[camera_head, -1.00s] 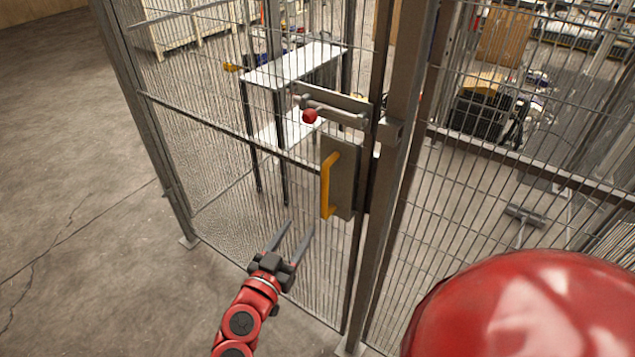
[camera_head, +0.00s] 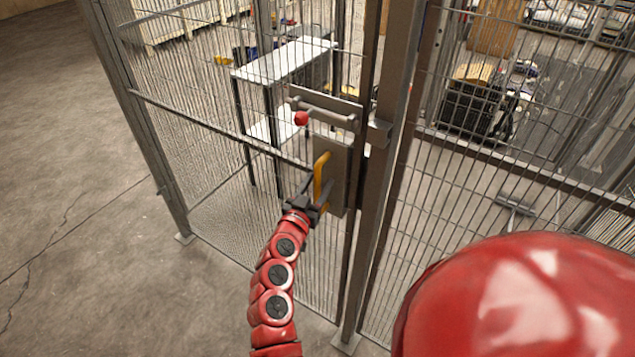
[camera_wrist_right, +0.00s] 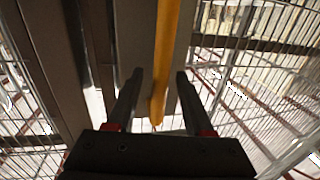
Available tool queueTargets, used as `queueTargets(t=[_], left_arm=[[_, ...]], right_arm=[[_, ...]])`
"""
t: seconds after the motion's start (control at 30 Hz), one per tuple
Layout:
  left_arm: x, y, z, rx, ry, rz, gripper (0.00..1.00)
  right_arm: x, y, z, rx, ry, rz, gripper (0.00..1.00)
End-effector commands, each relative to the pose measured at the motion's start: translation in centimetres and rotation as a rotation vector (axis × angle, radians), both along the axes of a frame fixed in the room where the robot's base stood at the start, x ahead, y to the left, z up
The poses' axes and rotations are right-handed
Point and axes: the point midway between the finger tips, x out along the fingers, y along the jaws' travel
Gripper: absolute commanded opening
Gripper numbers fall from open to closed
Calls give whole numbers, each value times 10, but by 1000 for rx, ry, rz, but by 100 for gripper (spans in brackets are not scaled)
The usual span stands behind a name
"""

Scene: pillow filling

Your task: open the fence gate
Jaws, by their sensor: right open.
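The fence gate (camera_head: 222,180) is a wire mesh panel in a grey metal frame, and it looks closed against the post (camera_head: 385,150). A yellow handle (camera_head: 321,178) stands upright on a grey plate (camera_head: 340,165) at the gate's right edge. Above it is a latch bar (camera_head: 328,108) with a red knob (camera_head: 301,118). My right gripper (camera_head: 318,188) is open at the lower part of the handle. In the right wrist view the yellow handle (camera_wrist_right: 164,75) runs between the two open fingers (camera_wrist_right: 157,78), with gaps on both sides. The left gripper is not in view.
Behind the mesh stand a white-topped table (camera_head: 285,60) and a dark crate (camera_head: 472,108). A fixed mesh panel (camera_head: 450,200) continues to the right of the post. Bare concrete floor (camera_head: 60,170) is free at the left.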

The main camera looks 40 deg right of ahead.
Motion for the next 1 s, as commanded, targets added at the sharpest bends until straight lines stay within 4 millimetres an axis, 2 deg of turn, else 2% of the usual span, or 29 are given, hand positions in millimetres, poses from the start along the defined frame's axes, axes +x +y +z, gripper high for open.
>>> queueTargets(t=[0.2,0.5,1.0], left_arm=[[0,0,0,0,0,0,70],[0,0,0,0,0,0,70],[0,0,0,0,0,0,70]], right_arm=[[0,0,0,0,0,0,52],[0,0,0,0,0,0,0],[0,0,0,1,-1,0,0]])
